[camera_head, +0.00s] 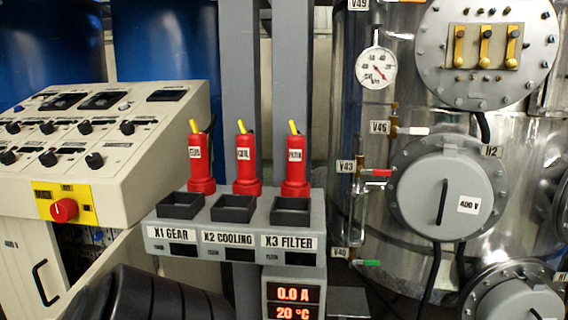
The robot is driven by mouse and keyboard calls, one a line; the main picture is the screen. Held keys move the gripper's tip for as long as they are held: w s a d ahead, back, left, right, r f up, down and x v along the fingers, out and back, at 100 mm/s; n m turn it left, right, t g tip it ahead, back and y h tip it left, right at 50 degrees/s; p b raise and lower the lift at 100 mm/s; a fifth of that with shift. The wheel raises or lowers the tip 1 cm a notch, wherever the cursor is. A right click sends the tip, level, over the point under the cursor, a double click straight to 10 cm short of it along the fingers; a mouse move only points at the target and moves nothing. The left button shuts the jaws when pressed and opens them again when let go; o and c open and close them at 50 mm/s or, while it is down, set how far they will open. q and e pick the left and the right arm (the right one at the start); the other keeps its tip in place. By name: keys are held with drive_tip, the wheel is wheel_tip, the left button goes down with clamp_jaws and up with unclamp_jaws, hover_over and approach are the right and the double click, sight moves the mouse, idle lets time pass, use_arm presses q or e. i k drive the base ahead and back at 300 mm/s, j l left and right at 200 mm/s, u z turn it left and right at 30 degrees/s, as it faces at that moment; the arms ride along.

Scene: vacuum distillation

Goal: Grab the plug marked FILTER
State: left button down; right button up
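Three red plugs with yellow tops stand upright in a row behind the grey socket panel (233,228). The right one (296,175) carries a small white tag that appears to read FILTER. The middle plug (246,175) and the left plug (200,172) have similar tags, too small to read surely. In front of the plugs are three dark square sockets, labelled X1 GEAR (181,205), X2 COOLING (233,208) and X3 FILTER (290,211). The sockets look empty.
A control console (130,165) with knobs and a red emergency button (63,210) stands left. A metal tank (400,90) with a gauge (376,67), valves and flanges stands right. Grey posts (291,70) rise behind the plugs. A red-digit display (293,303) sits below.

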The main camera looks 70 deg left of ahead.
sight(296, 144)
drive_tip(key=i+u, duration=0.25)
drive_tip(key=u, duration=0.15)
drive_tip(key=i+u, duration=0.35)
drive_tip(key=i+l+u, duration=0.15)
drive_tip(key=u, duration=1.8)
drive_tip(key=i+l, duration=0.05)
